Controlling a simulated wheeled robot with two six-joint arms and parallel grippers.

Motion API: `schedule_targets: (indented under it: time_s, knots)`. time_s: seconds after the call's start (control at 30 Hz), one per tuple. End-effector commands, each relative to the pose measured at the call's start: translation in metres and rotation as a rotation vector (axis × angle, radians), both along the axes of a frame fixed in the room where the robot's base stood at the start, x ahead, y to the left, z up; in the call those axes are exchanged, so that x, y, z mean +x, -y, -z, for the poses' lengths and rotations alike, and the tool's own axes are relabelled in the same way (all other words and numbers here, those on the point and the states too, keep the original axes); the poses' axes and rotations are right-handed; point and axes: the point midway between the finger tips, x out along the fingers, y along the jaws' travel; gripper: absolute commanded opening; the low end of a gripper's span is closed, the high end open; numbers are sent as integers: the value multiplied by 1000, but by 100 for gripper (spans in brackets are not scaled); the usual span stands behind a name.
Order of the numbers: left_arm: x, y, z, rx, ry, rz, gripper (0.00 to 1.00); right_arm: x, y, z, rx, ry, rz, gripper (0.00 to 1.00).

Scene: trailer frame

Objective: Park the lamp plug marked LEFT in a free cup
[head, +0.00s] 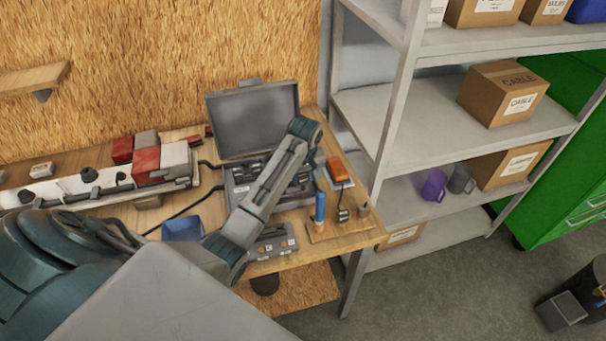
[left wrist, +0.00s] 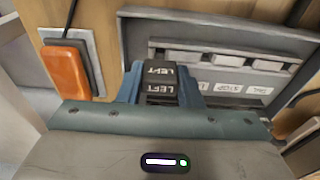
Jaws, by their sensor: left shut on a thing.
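My left gripper (left wrist: 160,88) is shut on a black plug (left wrist: 160,72) marked LEFT, seen in the left wrist view. The plug is between the blue-grey fingers, close to the wall of a grey case (left wrist: 215,22) with several pale labels. In the head view the open grey case (head: 252,120) is on the bench, and my left forearm crosses in front of it; the fingertips and plug are hidden there. A purple mug (head: 434,186) and a grey mug (head: 461,180) stand on the shelf. I cannot tell which cups are plug cups. My right gripper is not in view.
An orange block (head: 337,168) lies right of the case; a blue-handled tool (head: 320,206) stands at the bench's front right. A small grey labelled box (head: 272,243) is below my forearm. Metal shelves (head: 400,112) stand right.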

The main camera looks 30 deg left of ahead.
Motion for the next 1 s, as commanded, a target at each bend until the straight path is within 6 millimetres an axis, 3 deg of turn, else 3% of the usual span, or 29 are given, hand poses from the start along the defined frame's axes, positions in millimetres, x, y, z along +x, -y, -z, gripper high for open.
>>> schedule_targets:
  time_s: [1.0]
  knots:
    - [0,0,12,0,0,0,14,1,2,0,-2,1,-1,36]
